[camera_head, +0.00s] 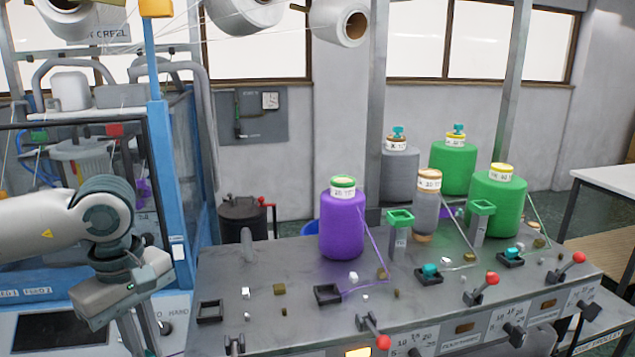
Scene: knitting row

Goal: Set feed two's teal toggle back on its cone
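Two teal toggles show upright on the back cones: one (398,131) on the grey cone (400,175), one (456,129) on the back green cone (453,168). Two other small teal pieces lie at dark square holders on the grey bench top, one (430,270) in the middle and one (512,252) farther right. The front purple cone (342,225), tan-topped grey cone (427,210) and green cone (498,205) show no toggle on top. I cannot tell which feed is two. My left gripper (140,332) points down at the lower left, away from the cones; its tips are not clear.
The grey bench (270,260) carries black square holders (328,294), small loose blocks, two green-topped posts (400,218) and (483,210), and red-knobbed levers (483,289) along the front. Yarn strands run from the cones. The bench's left part is fairly clear.

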